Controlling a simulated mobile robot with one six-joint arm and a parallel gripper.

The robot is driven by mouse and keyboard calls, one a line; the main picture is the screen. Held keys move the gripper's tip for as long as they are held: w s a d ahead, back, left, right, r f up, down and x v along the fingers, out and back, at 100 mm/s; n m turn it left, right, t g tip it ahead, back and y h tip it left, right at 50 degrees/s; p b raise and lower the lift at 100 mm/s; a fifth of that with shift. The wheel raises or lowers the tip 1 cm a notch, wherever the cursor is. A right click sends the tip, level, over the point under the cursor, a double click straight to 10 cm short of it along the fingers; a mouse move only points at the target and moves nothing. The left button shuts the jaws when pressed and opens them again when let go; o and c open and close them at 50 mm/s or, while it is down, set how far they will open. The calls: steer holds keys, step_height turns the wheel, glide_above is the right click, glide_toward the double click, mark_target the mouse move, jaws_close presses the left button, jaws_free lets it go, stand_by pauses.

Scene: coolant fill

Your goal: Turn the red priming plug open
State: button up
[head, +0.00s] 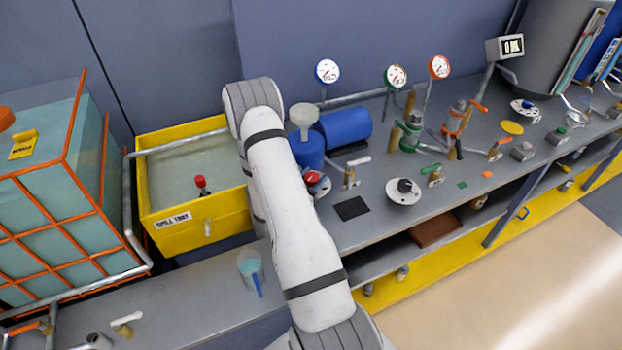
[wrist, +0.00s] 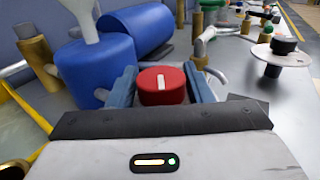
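The red priming plug (wrist: 162,86) is a round red cap with a white bar on top. In the wrist view the bar points away from my gripper. My gripper (wrist: 161,82) has one blue finger on each side of the plug. The fingers lie very close to its sides, and I cannot tell whether they touch it. In the head view the plug (head: 312,178) shows only partly, just right of my arm, which hides much of the area around it.
A blue pump body (wrist: 100,68) with a white funnel stands left of the plug, with a blue cylinder (wrist: 140,32) behind. A brass valve (wrist: 198,52) stands close on the right. A yellow spill tray (head: 180,235) holds another red-topped item (head: 200,182). A white dial disc (head: 404,196) sits farther right.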

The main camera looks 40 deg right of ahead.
steer(key=c, duration=0.6)
steer(key=shift+o, duration=0.2)
steer(key=shift+w+f+g+b, duration=0.1)
steer(key=shift+g+b, duration=0.2)
steer(key=shift+b, duration=0.25)
steer(key=shift+m+g+b, duration=0.4)
steer(key=shift+m+g, duration=0.2)
steer(key=o, duration=1)
steer(key=shift+a, duration=0.1)
steer(key=shift+a, duration=0.25)
steer(key=b+v, duration=0.2)
steer(key=v, duration=0.5)
steer(key=shift+a, duration=0.1)
